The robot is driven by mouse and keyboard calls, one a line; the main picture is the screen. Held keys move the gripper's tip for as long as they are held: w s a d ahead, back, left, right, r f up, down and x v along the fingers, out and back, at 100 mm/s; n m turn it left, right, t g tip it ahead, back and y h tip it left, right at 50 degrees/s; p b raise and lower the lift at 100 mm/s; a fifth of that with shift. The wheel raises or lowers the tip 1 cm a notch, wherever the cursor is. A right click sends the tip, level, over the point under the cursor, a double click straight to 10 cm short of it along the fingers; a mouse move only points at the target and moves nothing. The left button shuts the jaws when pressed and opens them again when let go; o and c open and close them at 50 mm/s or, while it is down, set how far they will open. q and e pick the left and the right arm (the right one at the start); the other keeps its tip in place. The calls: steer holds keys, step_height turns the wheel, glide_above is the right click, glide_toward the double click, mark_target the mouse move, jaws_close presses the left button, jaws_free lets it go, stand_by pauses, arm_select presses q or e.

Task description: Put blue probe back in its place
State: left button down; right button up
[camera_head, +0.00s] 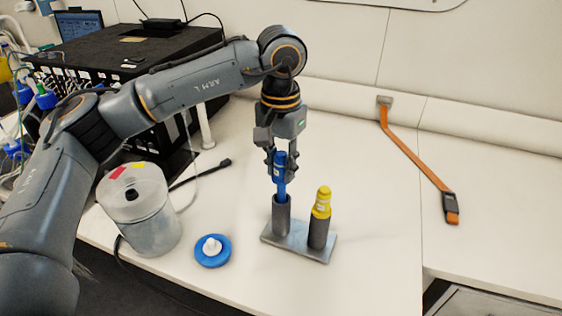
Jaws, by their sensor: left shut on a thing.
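The blue probe (281,184) is upright in my left gripper (281,168), which is shut on its upper part. The probe's lower end meets the mouth of the left grey tube (281,216) of the metal holder (270,240); how deep it sits inside is hidden. The yellow probe (322,203) stands in the right grey tube (318,234) of the same holder. My left arm reaches in from the left and over the bench, with the gripper pointing down. My right gripper is not in view.
A clear jar (150,230) and a blue disc with a white knob (212,250) are left of the holder. A black equipment box (100,60) stands behind my left arm. An orange strap (420,165) lies at right.

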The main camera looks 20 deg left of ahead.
mark_target(281, 187)
arm_select(q)
step_height(281, 187, down, 4)
steer(key=b, duration=0.2)
steer(key=shift+b, duration=0.3)
steer(key=shift+f, duration=0.25)
steer(key=shift+b, duration=0.3)
steer(key=shift+f+b, duration=0.6)
steer(key=shift+f, duration=0.05)
steer(key=c, duration=1)
jaws_free()
step_height(281, 187, up, 12)
